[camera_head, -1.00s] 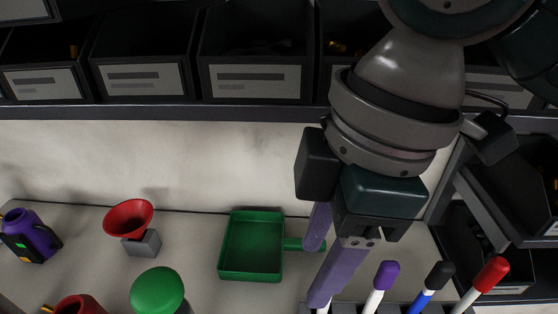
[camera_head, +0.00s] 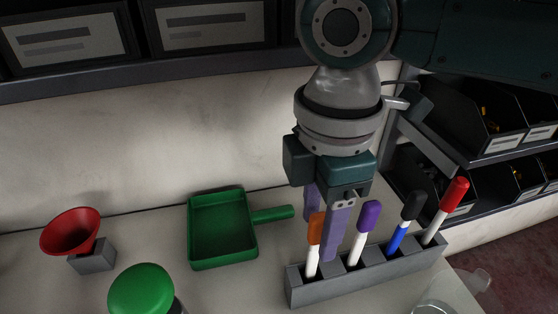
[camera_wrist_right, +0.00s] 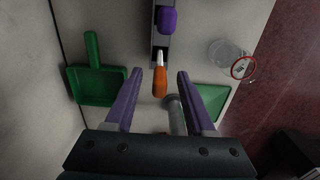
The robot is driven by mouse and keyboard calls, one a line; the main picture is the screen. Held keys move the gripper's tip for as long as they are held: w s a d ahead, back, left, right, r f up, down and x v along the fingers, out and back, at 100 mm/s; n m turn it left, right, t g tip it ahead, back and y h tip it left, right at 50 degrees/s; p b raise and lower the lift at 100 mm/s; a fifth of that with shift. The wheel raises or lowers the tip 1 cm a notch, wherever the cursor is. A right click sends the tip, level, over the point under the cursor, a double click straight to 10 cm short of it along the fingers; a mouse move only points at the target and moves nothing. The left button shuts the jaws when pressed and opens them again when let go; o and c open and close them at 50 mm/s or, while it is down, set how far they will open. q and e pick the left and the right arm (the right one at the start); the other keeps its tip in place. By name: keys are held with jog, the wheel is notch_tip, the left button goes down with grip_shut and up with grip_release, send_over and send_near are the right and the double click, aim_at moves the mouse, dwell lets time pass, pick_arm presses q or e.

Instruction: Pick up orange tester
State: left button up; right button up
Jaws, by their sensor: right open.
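The orange tester (camera_head: 315,229) has an orange cap and a white body and stands upright in the leftmost slot shown of a grey rack (camera_head: 365,274). My right gripper (camera_head: 320,236) is open, with its purple fingers pointing down at the tester. In the head view the cap shows between the two fingers. In the right wrist view the orange tester (camera_wrist_right: 160,83) also lies between the spread fingertips, with clear gaps on both sides. My left gripper is not in view.
Purple (camera_head: 369,215), black-capped blue (camera_head: 412,205) and red (camera_head: 454,195) testers stand to the right in the rack. A green dustpan (camera_head: 222,230), a red funnel (camera_head: 70,232) and a green round-topped thing (camera_head: 141,289) are to the left. A clear container (camera_head: 450,292) stands at front right.

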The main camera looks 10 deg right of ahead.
jog(key=shift+f, duration=0.65)
grip_shut()
